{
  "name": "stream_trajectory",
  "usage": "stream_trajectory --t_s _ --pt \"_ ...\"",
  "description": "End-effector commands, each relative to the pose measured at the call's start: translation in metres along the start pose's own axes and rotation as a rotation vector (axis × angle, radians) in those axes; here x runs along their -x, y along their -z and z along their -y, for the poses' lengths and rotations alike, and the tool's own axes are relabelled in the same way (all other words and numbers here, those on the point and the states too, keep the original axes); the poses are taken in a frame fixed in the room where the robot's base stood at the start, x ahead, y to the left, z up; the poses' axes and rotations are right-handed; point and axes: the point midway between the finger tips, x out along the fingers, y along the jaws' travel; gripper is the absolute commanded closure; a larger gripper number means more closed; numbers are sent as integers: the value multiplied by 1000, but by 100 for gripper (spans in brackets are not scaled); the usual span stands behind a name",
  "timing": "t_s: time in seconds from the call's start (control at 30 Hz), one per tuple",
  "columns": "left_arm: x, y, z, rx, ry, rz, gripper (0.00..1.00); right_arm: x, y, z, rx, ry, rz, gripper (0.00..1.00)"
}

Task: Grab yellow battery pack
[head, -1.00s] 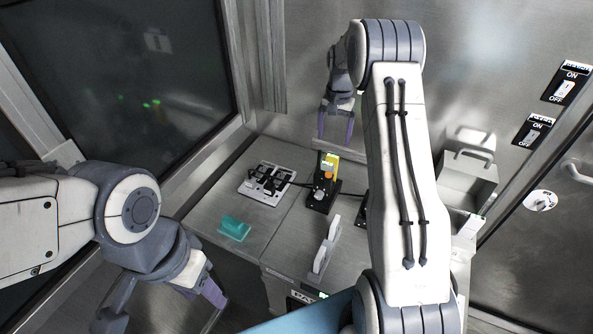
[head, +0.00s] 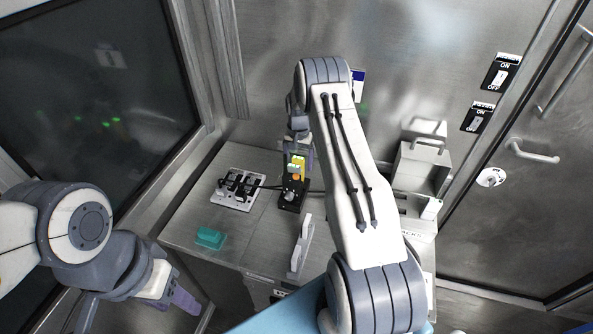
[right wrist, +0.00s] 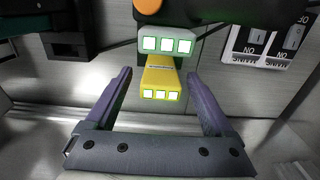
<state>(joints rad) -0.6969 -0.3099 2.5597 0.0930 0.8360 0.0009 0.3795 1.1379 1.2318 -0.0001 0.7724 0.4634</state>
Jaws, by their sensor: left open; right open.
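The yellow battery pack (head: 298,163) stands upright at the back of a black device (head: 291,193) with an orange knob on the bench. In the right wrist view the yellow pack (right wrist: 161,82) lies between the two purple fingers, with a gap on each side. My right gripper (right wrist: 158,88) is open and empty around it. In the head view that gripper (head: 298,158) is partly hidden behind its own wrist and the pack. My left gripper (head: 132,307) hangs open and empty at the lower left, away from the bench.
A white-grey switch block (head: 238,190) with black cables stands left of the device. A teal block (head: 210,237) lies at the bench's front left. A pale upright holder (head: 301,246) is at the front. A grey metal box (head: 421,165) stands at the right.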

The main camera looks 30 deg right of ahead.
Motion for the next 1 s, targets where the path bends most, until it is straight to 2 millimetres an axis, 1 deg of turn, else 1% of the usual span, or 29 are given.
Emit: stream_trajectory --t_s 0.17,0.2,0.27,0.3,0.37,0.4,0.43,0.83,1.0 --pt "0 0 0 0 0 0 50 -1 0 0 1 1 -1 12" --pt "0 0 0 0 0 0 50 -1 0 0 1 1 -1 16" --pt "0 0 0 0 0 0 50 -1 0 0 1 0 -1 39" --pt "0 0 0 0 0 0 50 -1 0 0 1 0 -1 55" --pt "0 0 0 0 0 0 50 -1 0 0 1 0 -1 78" --pt "0 0 0 0 0 0 50 -1 0 0 1 0 -1 93" --pt "0 0 0 0 0 0 50 -1 0 0 1 0 -1 100" --pt "-2 0 0 0 0 0 50 2 1 0 0 1 -2 100" --pt "-12 -1 1 1 0 0 50 14 1 0 0 2 -3 100"
